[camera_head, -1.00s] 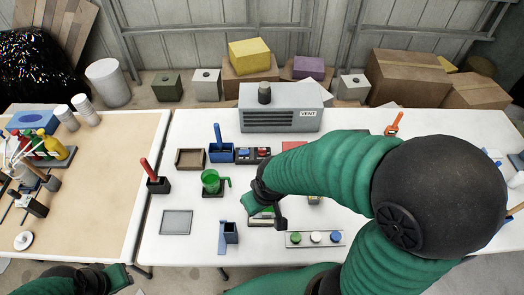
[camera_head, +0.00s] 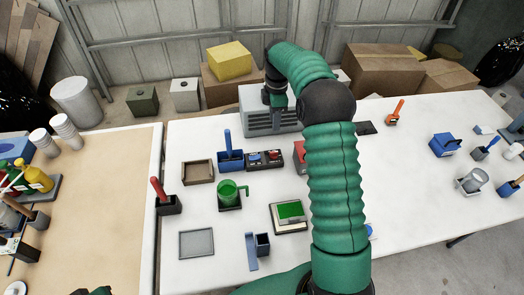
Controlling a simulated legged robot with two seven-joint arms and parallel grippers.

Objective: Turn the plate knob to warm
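A small pale plate unit with a green square top (camera_head: 290,213) lies on the white table, right of the green mug (camera_head: 229,192). No knob can be made out on it. A dark box with a blue and a red knob (camera_head: 265,159) stands behind it; which knob is the plate's I cannot tell. My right gripper (camera_head: 275,98) is at the top of the grey vent box (camera_head: 262,122), hiding the dark knob there. Its fingers are too small to read. Only a sliver of my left gripper (camera_head: 97,292) shows at the bottom edge.
My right arm crosses the table's middle and hides part of a red thing (camera_head: 300,156). A blue holder (camera_head: 230,160), a brown tray (camera_head: 184,172), a grey tray (camera_head: 182,244) and a blue-grey holder (camera_head: 262,245) stand around.

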